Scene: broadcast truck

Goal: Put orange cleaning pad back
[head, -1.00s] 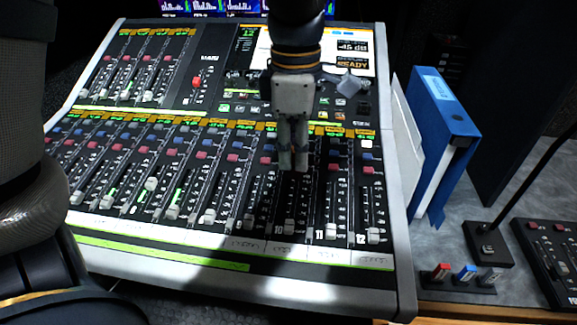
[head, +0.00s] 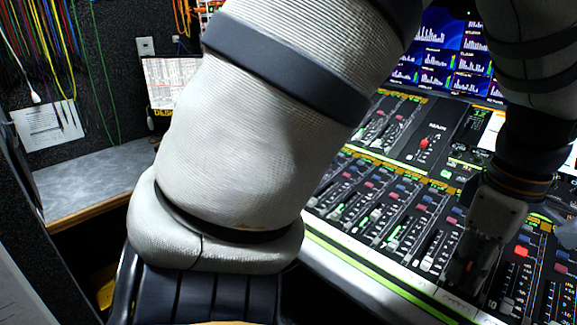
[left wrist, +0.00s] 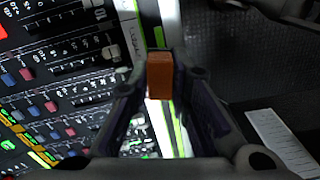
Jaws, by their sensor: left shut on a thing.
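My left gripper (head: 470,268) hangs fingers-down over the lower part of the mixing console's fader area, near its front edge. In the left wrist view, the left gripper (left wrist: 172,90) is shut on a small orange block, the orange cleaning pad (left wrist: 160,75). The pad sits between the fingertips, with the console's faders beyond it on the left. In the head view the pad cannot be made out; the fingers and dark surroundings hide it. My right gripper is not in view.
The mixing console (head: 340,248) fills the right side, with meter screens (head: 440,50) behind it. A grey desk (head: 95,180) with a clear top lies at the left, under a wall with hanging cables and a paper sheet (head: 48,125). My own arm covers the middle.

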